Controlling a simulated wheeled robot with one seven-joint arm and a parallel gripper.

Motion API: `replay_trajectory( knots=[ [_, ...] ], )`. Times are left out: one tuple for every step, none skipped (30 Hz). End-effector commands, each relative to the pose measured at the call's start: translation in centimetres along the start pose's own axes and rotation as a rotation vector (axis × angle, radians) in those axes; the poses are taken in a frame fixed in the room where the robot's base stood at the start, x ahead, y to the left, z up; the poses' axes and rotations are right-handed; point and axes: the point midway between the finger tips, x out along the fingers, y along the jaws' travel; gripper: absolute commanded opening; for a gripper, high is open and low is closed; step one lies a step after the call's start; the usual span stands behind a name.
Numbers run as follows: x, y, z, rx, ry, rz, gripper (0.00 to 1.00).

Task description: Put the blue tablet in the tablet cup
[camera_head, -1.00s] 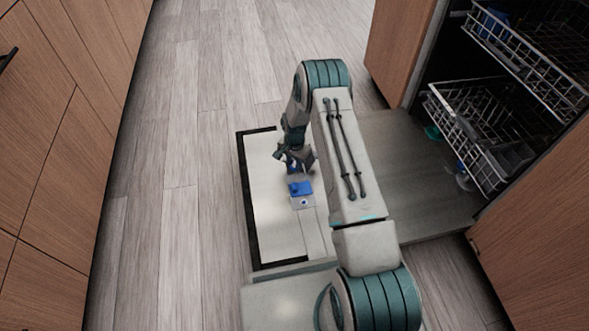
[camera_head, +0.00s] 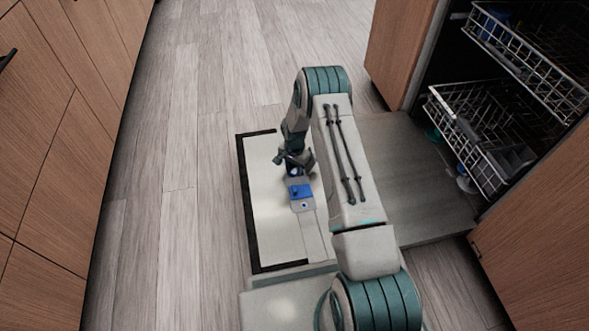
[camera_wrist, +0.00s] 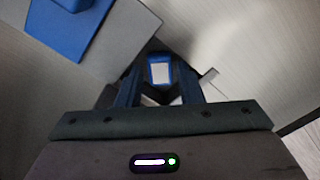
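My gripper (camera_head: 294,168) hangs over the pale panel, just beyond the tablet cup. In the wrist view, my gripper's fingers (camera_wrist: 161,82) close on both sides of a small blue tablet (camera_wrist: 160,72) with a white face. The tablet cup is a grey unit (camera_head: 303,206) with a raised blue part (camera_head: 301,191) and a dark round spot. The blue part also shows at the upper left of the wrist view (camera_wrist: 68,30), apart from the tablet. The cup's inside is hidden.
The pale panel (camera_head: 270,220) has a black edge on its left. At right stands an open dishwasher with wire racks (camera_head: 480,140) holding some items. Wooden cabinets (camera_head: 50,150) line the left. The wood floor (camera_head: 190,130) between is clear.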

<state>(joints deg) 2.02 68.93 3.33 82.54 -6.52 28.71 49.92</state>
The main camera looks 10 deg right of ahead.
Motion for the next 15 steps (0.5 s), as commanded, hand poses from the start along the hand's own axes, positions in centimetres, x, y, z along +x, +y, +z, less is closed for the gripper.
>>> replay_trajectory(
  knots=[
    [-1.3,-0.1,-0.1,0.0,0.002,-0.001,0.33],
    [-2.0,-0.1,-0.1,0.0,0.002,-0.001,0.33],
    [-2.9,-0.1,-0.1,0.0,0.002,-0.001,0.33],
    [-3.6,-0.1,-0.1,-0.001,0.002,-0.001,0.33],
    [-4.2,-0.1,0.0,-0.001,0.002,-0.001,0.33],
    [-5.2,-0.1,-0.1,0.0,0.002,-0.001,0.33],
    [-5.9,-0.1,-0.1,0.0,0.003,-0.002,0.33],
    [-6.5,-0.1,-0.1,0.0,0.003,-0.002,0.33],
    [-7.3,-0.1,0.0,0.0,0.002,-0.001,0.33],
    [-7.9,-0.1,0.0,0.0,0.002,-0.001,0.33],
    [-8.4,0.0,0.0,-0.001,0.001,0.0,0.33],
    [-9.1,0.0,0.0,-0.001,0.001,0.0,0.33],
    [-9.5,0.0,0.0,-0.001,0.001,0.0,0.33],
    [-9.9,-0.1,0.0,-0.001,0.002,-0.001,0.33],
    [-10.4,-0.1,0.0,-0.001,0.002,-0.001,0.33]
  ],
)
